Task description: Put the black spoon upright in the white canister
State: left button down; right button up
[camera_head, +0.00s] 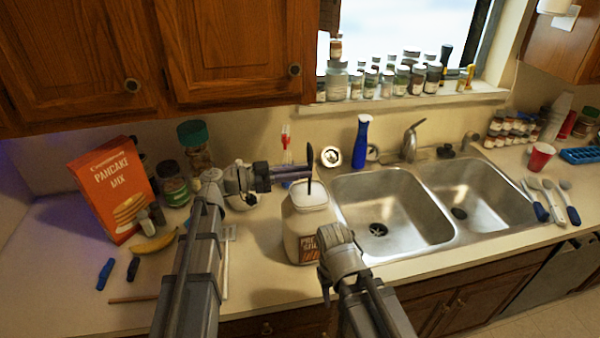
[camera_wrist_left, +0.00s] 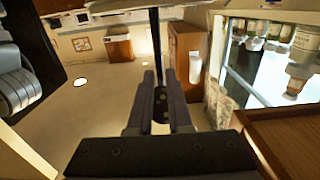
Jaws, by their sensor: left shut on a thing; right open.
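The black spoon (camera_head: 309,158) is held upright by my left gripper (camera_head: 300,173), which is shut on it. The spoon stands over the white canister (camera_head: 295,222), with its lower end at the canister's top opening; how far it reaches inside cannot be told. In the left wrist view the spoon (camera_wrist_left: 155,45) is a dark vertical bar between the fingertips of my left gripper (camera_wrist_left: 160,82). The canister stands upright on the counter, left of the sink, its lower right side partly hidden by my right arm. My right gripper (camera_head: 326,284) is low in front of it, open, its fingers hard to make out.
The double sink (camera_head: 432,205) lies right of the canister, with a blue bottle (camera_head: 361,140) behind. A pancake mix box (camera_head: 115,190), jars (camera_head: 173,183) and a banana (camera_head: 155,242) are at left. Upper cabinets (camera_head: 225,50) hang above. Several utensils (camera_head: 550,200) lie at right.

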pick_arm(q)
jog(key=c, duration=0.8)
grip_release()
jog(key=shift+o, duration=0.2)
jog(key=v, duration=0.7)
jog(key=shift+a, duration=0.4)
jog(key=shift+s+r, duration=0.1)
jog(key=shift+s, duration=0.05)
